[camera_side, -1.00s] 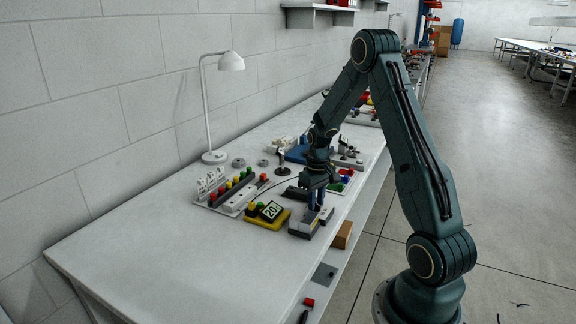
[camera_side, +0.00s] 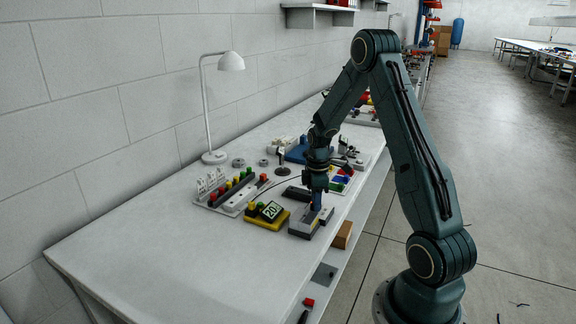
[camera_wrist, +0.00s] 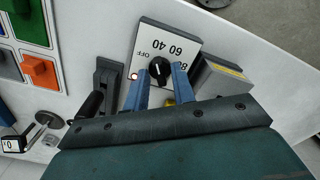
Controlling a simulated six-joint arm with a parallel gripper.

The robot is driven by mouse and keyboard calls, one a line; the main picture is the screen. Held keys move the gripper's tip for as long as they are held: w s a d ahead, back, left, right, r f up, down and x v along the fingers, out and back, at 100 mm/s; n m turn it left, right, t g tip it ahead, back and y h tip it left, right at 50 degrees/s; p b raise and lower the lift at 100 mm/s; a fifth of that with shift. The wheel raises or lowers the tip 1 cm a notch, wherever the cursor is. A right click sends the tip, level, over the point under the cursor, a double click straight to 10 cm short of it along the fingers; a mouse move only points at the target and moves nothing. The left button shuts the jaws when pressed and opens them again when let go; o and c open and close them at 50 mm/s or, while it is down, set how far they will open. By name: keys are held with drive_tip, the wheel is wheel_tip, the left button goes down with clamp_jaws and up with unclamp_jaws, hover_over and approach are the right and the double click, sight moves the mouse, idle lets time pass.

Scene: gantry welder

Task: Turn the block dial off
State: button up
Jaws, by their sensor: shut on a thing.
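The block dial is a black knob (camera_wrist: 160,66) on a white plate (camera_wrist: 172,38) marked OFF, 40, 60 and 80 in the wrist view. My gripper (camera_wrist: 160,71) has its two blue fingers on either side of the knob, shut on it. I cannot clearly tell which mark the knob points to. In the side view my gripper (camera_side: 316,207) points down at a grey block unit (camera_side: 304,224) near the table's front edge; the knob is hidden there.
A yellow-based box with a display reading 20 (camera_side: 271,211) stands just left of the block unit. A row of coloured buttons (camera_side: 237,186) and a white lamp (camera_side: 213,156) are farther left. The table's near-left part is clear.

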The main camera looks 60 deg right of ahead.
drive_tip(key=n, duration=0.7)
idle(0.6)
drive_tip(key=o, duration=0.6)
drive_tip(key=shift+o, duration=0.2)
drive_tip(key=shift+r, duration=0.1)
wheel_tip(320, 180, up, 14)
idle(0.5)
